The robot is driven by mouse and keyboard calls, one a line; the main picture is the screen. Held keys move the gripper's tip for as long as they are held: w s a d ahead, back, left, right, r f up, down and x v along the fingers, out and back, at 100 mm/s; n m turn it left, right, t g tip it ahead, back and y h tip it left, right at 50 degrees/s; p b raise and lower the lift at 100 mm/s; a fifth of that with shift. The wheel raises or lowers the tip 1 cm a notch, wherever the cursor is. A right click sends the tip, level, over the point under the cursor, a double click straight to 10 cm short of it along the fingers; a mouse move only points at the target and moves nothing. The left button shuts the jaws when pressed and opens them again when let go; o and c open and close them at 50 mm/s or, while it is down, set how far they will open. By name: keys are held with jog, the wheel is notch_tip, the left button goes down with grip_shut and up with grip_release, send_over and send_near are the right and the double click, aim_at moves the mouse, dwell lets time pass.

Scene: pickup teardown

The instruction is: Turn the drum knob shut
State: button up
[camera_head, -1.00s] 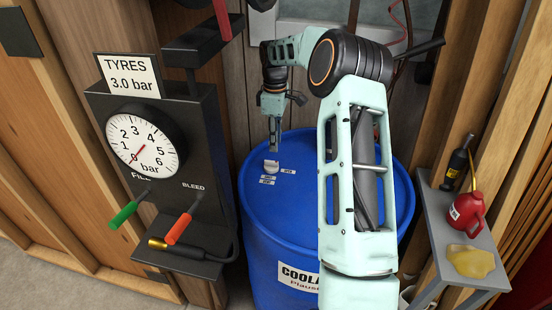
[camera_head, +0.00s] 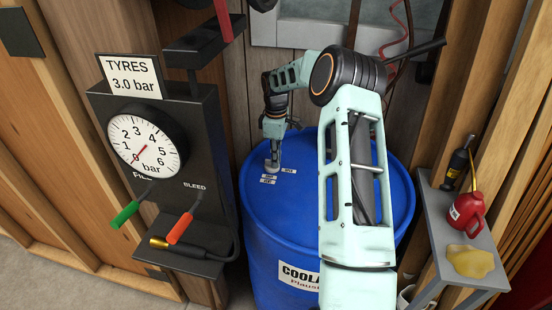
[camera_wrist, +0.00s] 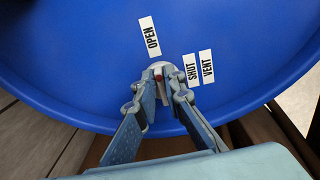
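The blue coolant drum (camera_head: 330,200) stands upright with a small pale knob (camera_head: 271,169) on its lid. In the wrist view the knob (camera_wrist: 158,66) shows a red mark, with the OPEN label (camera_wrist: 150,37) above it in the picture and the SHUT label (camera_wrist: 190,69) and VENT label (camera_wrist: 206,66) to its right. My gripper (camera_head: 273,160) points down at the knob. In the wrist view its fingertips (camera_wrist: 160,77) are close together, one on each side of the knob's raised part. Whether they press on it I cannot tell. The fingers partly hide the knob.
A black tyre-gauge stand (camera_head: 205,150) with green and red levers stands left of the drum. A grey shelf (camera_head: 437,220) with a red oil can (camera_head: 467,213), a dark bottle (camera_head: 456,167) and a yellow cloth (camera_head: 470,261) is on the right. A wooden wall is behind.

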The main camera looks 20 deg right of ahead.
grip_shut()
jog(key=shift+m, duration=0.4)
jog(key=m, duration=0.1)
jog(key=m+b, duration=0.1)
jog(key=m, duration=0.2)
jog(key=shift+s+a, duration=0.15)
jog(key=shift+a, duration=0.1)
jog(key=m, duration=0.1)
jog(key=m+b, duration=0.1)
jog(key=m, duration=0.3)
jog(key=shift+a, duration=0.3)
jog(key=m, duration=0.4)
jog(key=shift+a+r+m+b, duration=0.1)
jog(key=shift+a+m+b, duration=0.2)
jog(key=shift+m, duration=0.1)
jog(key=shift+a+m, duration=0.1)
jog(key=shift+m, duration=1.5)
jog(key=o, duration=0.5)
grip_release()
jog(key=shift+o, duration=0.2)
